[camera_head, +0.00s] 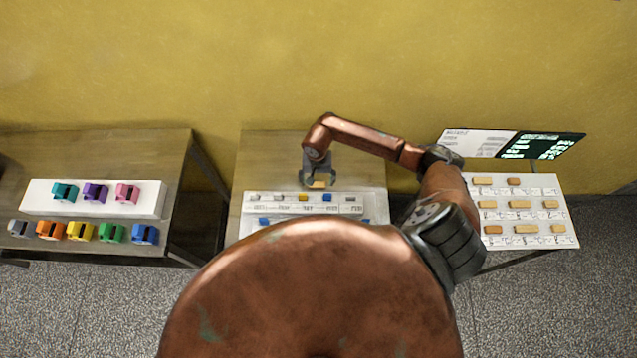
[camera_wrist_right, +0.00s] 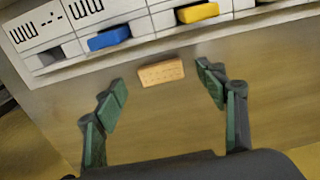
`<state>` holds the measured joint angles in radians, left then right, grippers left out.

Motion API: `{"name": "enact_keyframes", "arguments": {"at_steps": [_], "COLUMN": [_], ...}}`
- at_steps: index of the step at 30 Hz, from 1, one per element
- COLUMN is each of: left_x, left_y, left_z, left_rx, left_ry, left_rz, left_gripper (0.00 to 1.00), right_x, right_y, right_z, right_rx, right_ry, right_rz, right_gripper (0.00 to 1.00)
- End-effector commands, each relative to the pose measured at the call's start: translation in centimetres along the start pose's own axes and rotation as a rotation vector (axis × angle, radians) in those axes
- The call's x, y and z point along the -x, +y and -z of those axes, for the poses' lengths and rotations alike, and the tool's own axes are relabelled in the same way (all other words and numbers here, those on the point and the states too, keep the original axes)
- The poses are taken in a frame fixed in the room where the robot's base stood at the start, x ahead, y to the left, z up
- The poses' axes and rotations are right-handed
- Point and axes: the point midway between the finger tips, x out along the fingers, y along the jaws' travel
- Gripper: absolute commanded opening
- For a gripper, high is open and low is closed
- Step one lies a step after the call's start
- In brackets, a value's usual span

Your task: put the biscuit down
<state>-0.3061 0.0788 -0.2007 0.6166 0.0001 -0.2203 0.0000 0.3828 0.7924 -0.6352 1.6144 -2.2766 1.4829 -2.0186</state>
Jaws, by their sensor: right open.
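The biscuit (camera_wrist_right: 161,72) is a small tan rectangular bar. In the right wrist view it lies flat on the table top, between and slightly beyond the tips of my right gripper (camera_wrist_right: 165,87). The green fingers stand apart with a clear gap on both sides of the biscuit. In the head view my right gripper (camera_head: 318,181) points down over the middle table, behind the white panel, and the biscuit (camera_head: 319,184) shows as a tan patch at it. My left gripper is not in view.
A white panel (camera_head: 350,208) with coloured blocks stands in front of the biscuit. At the right, a white board (camera_head: 548,185) carries several biscuits, with a sign (camera_head: 542,145) behind. At the left, a table (camera_head: 110,150) holds several coloured items. My arm hides part of the middle table.

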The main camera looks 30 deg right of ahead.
Motion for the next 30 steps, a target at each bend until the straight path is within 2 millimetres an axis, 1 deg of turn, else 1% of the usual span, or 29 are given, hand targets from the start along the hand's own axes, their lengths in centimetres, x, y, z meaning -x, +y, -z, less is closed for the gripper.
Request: {"name": "enact_keyframes", "arguments": {"at_steps": [1, 3, 6, 14, 27, 29, 30], "left_x": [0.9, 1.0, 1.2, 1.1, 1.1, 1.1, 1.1], "left_y": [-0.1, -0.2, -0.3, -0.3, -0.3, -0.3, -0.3], "left_z": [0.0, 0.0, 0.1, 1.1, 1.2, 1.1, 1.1], "left_rx": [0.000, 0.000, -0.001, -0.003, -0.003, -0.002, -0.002], "left_ry": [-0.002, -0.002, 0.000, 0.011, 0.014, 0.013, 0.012], "left_rz": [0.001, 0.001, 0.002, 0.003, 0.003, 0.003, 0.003], "left_gripper": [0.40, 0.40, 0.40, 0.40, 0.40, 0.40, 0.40], "right_x": [-0.5, -1.5, -2.4, -2.7, -2.7, -2.7, -2.7], "right_y": [0.0, 0.0, 0.0, 0.1, 0.1, 0.1, 0.1], "right_z": [-0.2, -0.1, 0.0, 0.1, 0.1, 0.1, 0.1], "right_rx": [-0.004, -0.003, -0.003, -0.001, -0.001, -0.001, -0.001], "right_ry": [-0.005, -0.004, -0.001, 0.001, 0.001, 0.001, 0.001], "right_rz": [0.001, 0.001, 0.002, 0.001, 0.001, 0.001, 0.001], "right_gripper": [0.65, 0.65, 0.65, 0.65, 0.35, 0.31, 0.31]}}
